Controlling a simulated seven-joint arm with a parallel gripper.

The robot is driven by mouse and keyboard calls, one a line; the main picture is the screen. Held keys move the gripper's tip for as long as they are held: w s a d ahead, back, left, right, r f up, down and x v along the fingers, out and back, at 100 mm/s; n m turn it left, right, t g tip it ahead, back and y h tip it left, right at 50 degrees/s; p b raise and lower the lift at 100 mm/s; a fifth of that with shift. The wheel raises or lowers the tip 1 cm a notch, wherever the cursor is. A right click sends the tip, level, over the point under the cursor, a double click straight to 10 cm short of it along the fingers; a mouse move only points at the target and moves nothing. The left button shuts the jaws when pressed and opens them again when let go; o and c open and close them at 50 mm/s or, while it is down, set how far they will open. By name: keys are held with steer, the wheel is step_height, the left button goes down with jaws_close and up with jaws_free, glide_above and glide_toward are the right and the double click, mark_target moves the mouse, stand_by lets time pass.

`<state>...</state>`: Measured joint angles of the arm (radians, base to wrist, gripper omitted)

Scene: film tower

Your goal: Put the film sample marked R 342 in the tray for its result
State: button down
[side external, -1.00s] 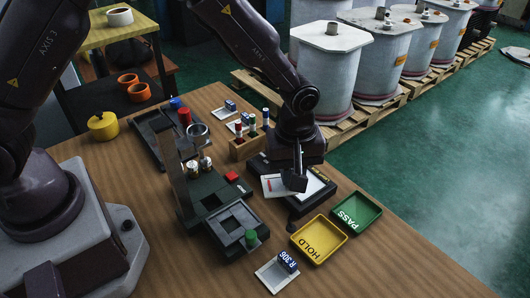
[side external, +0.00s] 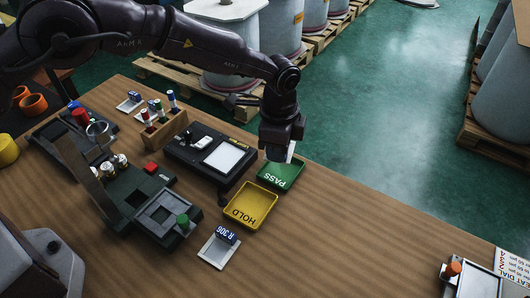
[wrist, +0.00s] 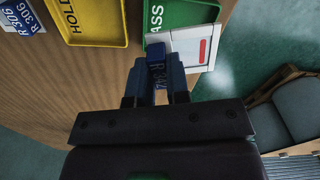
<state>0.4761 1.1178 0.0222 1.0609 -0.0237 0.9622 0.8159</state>
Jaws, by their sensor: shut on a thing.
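My gripper (side external: 279,153) is shut on the blue tag of the film sample marked R 342 (wrist: 157,72). The sample's white card (wrist: 182,45) with a red stripe reaches out ahead and right of the fingers in the wrist view. In the side view the sample's white edge (side external: 291,153) shows beside the gripper, most of it hidden. The green PASS tray (side external: 284,181) lies just below the gripper. In the wrist view the card overlaps the PASS tray (wrist: 155,13); its height above the tray is hard to tell. The yellow HOLD tray (side external: 266,196) sits beside it.
A white holder with a blue tag R 306 (side external: 228,236) lies in front of HOLD. A black device with a white pad (side external: 224,157) stands left of PASS. A dark stand (side external: 130,190) is farther left. The table's right front is mostly bare.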

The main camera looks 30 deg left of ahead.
steer(key=m, duration=0.3)
steer(key=shift+f, duration=2.7)
steer(key=shift+f, duration=0.2)
steer(key=shift+c, duration=2.3)
jaws_free()
steer(key=shift+r, duration=0.1)
steer(key=shift+r, duration=3.4)
